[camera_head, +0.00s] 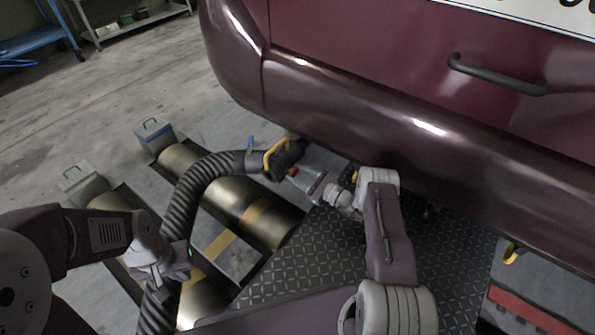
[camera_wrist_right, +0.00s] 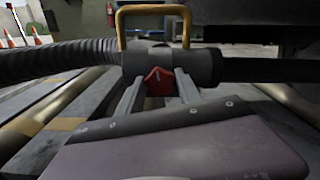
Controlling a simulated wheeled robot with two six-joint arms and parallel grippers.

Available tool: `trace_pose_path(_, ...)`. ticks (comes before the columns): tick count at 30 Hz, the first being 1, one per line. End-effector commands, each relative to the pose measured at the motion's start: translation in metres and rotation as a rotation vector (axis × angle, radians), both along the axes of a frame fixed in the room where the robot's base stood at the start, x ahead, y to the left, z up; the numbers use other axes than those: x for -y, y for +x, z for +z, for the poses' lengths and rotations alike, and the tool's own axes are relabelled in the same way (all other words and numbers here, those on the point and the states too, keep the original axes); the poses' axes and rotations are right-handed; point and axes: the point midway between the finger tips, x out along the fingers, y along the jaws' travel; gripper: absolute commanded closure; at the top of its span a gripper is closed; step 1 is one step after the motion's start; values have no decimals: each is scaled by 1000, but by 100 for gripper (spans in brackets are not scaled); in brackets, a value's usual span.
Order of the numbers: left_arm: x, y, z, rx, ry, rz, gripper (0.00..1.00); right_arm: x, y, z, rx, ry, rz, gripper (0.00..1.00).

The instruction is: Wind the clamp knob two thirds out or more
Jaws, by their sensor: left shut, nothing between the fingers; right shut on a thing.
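The red clamp knob (camera_wrist_right: 158,80) sits on the dark hose nozzle (camera_wrist_right: 203,66) under its yellow handle (camera_wrist_right: 153,9). My right gripper (camera_wrist_right: 160,92) is shut on the knob, one finger on each side. In the head view the right gripper (camera_head: 296,176) reaches the knob (camera_head: 292,171) from the right, beside the nozzle (camera_head: 284,158) under the car bumper. How far the knob is wound does not show clearly. My left gripper (camera_head: 178,268) is at the lower left, over the ribbed hose (camera_head: 183,205), shut and empty.
Brass rollers (camera_head: 235,203) lie in the floor at left, beside a dark tread plate (camera_head: 330,255). A blue cart (camera_head: 35,40) and a shelf (camera_head: 130,22) stand at the back left.

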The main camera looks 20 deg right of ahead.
Motion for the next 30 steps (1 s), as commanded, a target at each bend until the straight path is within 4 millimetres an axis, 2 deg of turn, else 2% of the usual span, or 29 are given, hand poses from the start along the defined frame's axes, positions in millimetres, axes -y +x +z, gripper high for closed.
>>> trace_pose_path(30, 0, 0, 38, 0, 0, 0, 100, 0, -1, 2, 591, -759, 0, 99)
